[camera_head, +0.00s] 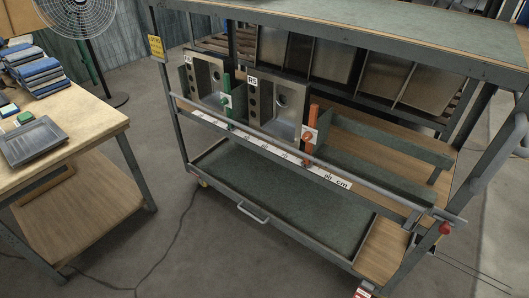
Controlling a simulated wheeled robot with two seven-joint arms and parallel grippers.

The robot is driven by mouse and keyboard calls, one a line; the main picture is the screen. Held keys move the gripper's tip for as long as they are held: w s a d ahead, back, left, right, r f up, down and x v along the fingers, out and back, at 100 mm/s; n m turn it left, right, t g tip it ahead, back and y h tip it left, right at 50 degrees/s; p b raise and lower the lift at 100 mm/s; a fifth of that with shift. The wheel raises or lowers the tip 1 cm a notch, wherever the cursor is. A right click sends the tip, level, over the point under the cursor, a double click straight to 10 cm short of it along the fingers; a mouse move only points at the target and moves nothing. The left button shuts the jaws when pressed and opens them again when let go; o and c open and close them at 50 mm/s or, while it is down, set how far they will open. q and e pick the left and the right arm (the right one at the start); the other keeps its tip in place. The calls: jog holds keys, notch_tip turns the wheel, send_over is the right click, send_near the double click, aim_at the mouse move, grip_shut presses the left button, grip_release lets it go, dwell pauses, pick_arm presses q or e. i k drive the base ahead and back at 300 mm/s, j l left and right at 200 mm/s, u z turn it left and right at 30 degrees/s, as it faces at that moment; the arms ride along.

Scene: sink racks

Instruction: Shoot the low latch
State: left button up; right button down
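Neither of my grippers is in view. A grey metal cart (178,128) stands in the middle and right. A long rail (262,144) with a white scale strip (331,177) runs along its front. A red knob (445,228) sits near the rail's right end. Two upright steel units stand behind the rail: the left one (204,80) has a green handle (227,88), the right one (271,102), labelled R5, has an orange handle (310,128). Both handles look roughly upright. I cannot tell which part is the low latch.
A wooden table (100,112) at left holds a grey tray (33,141) and stacked blue items (35,69). A fan (77,14) stands behind it. The cart's lower tray (283,202) has a pull handle (252,213) and looks empty. Floor between table and cart is mostly clear.

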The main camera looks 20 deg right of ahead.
aim_at(445, 229)
jog(key=z, duration=2.05)
